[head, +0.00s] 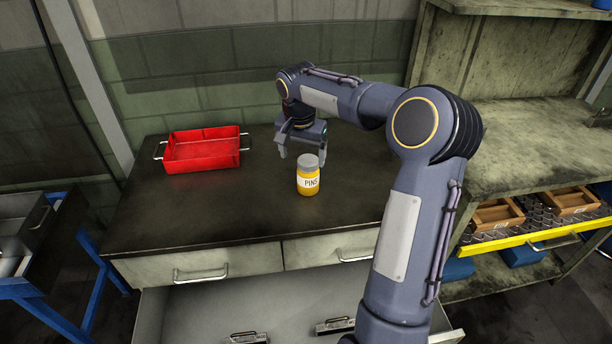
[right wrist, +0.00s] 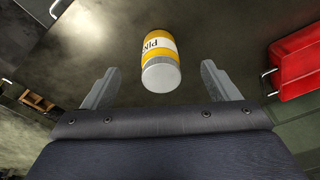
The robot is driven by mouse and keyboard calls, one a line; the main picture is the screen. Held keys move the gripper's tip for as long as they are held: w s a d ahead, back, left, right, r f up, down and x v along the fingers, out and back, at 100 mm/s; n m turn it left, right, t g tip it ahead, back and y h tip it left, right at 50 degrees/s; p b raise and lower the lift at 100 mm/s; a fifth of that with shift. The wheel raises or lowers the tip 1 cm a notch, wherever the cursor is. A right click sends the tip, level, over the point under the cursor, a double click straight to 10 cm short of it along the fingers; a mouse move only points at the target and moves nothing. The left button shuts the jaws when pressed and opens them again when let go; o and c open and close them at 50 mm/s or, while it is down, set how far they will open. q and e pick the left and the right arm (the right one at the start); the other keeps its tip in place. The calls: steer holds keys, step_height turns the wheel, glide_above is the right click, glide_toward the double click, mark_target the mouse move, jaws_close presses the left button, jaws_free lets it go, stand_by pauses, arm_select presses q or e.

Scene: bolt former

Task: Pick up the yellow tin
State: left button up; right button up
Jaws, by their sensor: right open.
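The yellow tin (head: 308,181) stands upright on the dark table top (head: 220,212). It has a grey lid and a white label reading "PINS". My right gripper (head: 301,150) is open and empty, just behind the tin and above the table. In the right wrist view, the tin (right wrist: 160,52) shows ahead of the two spread fingers, roughly midway between their lines. The fingers (right wrist: 158,85) appear apart from the tin. My left gripper is in neither view.
A red tray (head: 203,157) with metal handles sits at the back left of the table; it also shows in the right wrist view (right wrist: 300,65). An open drawer (head: 190,312) juts out below the table front. Shelving with wooden boxes (head: 497,214) stands at right.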

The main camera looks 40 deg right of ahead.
mark_target(308, 161)
steer(key=shift+m+g, duration=0.3)
steer(key=shift+m, duration=0.5)
steer(key=w+d+f, duration=0.2)
steer(key=d+f, duration=0.1)
steer(key=shift+w+d+f, duration=0.1)
steer(key=shift+d, duration=0.05)
steer(key=f, duration=0.2)
steer(key=f+p, duration=0.1)
steer(key=f, duration=0.4)
steer(key=shift+w+d, duration=0.2)
steer(key=shift+d, duration=0.2)
steer(key=shift+c, duration=0.2)
steer(key=c, duration=1.1)
steer(key=shift+r, duration=0.1)
steer(key=shift+c, duration=0.2)
